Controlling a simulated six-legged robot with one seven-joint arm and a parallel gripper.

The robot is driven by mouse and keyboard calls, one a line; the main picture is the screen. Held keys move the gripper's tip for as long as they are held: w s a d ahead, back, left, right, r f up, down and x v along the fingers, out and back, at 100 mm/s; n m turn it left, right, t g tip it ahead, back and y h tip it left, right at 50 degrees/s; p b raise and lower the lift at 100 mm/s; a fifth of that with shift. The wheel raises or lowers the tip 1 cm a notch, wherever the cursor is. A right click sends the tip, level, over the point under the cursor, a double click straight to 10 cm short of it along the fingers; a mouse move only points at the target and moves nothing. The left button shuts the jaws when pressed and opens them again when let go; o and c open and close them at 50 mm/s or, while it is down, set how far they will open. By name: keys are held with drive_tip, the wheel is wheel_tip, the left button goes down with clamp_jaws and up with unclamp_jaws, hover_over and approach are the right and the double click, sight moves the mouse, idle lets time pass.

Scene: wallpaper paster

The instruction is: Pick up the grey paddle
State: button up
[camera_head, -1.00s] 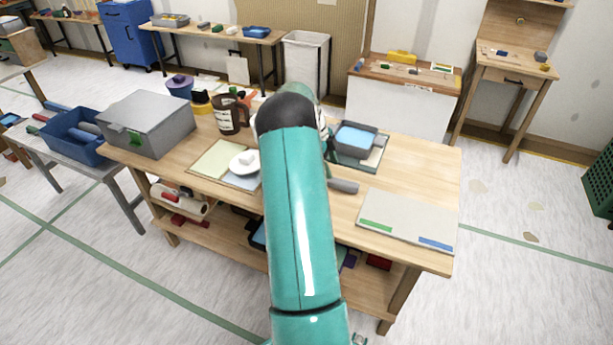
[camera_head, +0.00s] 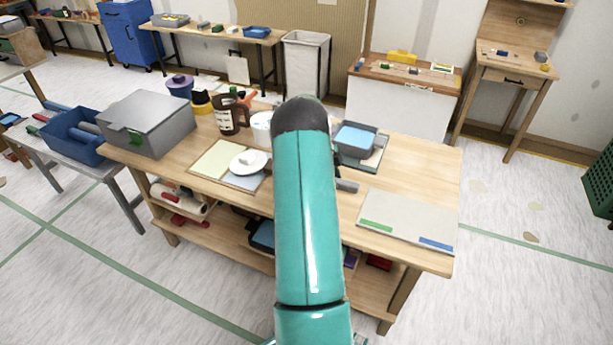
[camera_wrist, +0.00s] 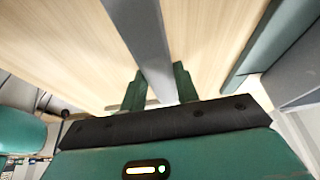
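The grey paddle shows in the camera_head view only as a short grey end (camera_head: 347,186) beside my arm; the rest is hidden behind the arm. In the camera_wrist view a long grey bar (camera_wrist: 143,35), which appears to be the paddle, runs from the top edge down between my fingers. My gripper (camera_wrist: 158,88) has its two dark green fingers apart, one on each side of the bar. The right finger is close to it, with a gap at the left finger. Contact cannot be told.
On the wooden table (camera_head: 335,215) a tray with a blue top (camera_head: 356,138) stands just behind the paddle. A white board (camera_head: 405,222) lies right. A white dish (camera_head: 248,163), brown jug (camera_head: 229,115) and grey box (camera_head: 147,122) stand left.

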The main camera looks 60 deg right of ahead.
drive_tip(key=shift+c, duration=0.3)
wheel_tip(320, 180, up, 10)
idle(0.4)
